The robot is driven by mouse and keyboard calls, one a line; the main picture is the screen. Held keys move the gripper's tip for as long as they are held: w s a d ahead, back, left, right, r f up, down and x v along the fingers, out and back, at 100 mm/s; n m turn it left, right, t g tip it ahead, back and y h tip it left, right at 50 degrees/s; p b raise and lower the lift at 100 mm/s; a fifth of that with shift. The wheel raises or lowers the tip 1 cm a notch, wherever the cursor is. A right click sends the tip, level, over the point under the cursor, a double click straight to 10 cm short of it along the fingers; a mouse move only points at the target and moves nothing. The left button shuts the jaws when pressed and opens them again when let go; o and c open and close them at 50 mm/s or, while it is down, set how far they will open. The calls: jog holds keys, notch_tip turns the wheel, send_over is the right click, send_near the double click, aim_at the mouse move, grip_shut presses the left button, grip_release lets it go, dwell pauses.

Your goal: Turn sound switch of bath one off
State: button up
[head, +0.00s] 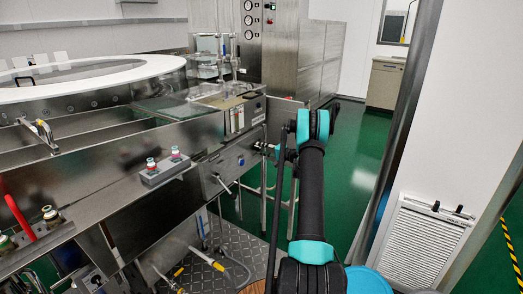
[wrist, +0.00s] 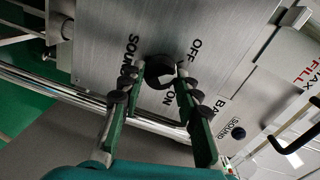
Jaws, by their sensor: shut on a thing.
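The sound switch (wrist: 158,74) is a round black knob on a brushed metal panel in the wrist view. The panel around it is printed "SOUND", "OFF" and "ON", with a partly hidden "BA..." label further right. My gripper (wrist: 161,80) has its two green fingers with dark ribbed pads on either side of the knob, shut on it. In the head view my gripper (head: 268,148) reaches the right side of the metal control box (head: 228,168). The knob cannot be made out there. Its pointer direction is unclear.
A metal bar (wrist: 60,90) runs below the panel. Green floor is open behind my arm.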

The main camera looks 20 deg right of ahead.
jog(key=shift+n, duration=0.3)
jog(key=o, duration=1.2)
jog(key=shift+c, duration=0.2)
jog(key=shift+s+d, duration=0.1)
jog(key=f+v, duration=0.1)
jog(key=v, duration=1)
jog(key=shift+s+d+r, duration=0.2)
jog(key=shift+s+r, duration=0.15)
jog(key=shift+r, duration=0.15)
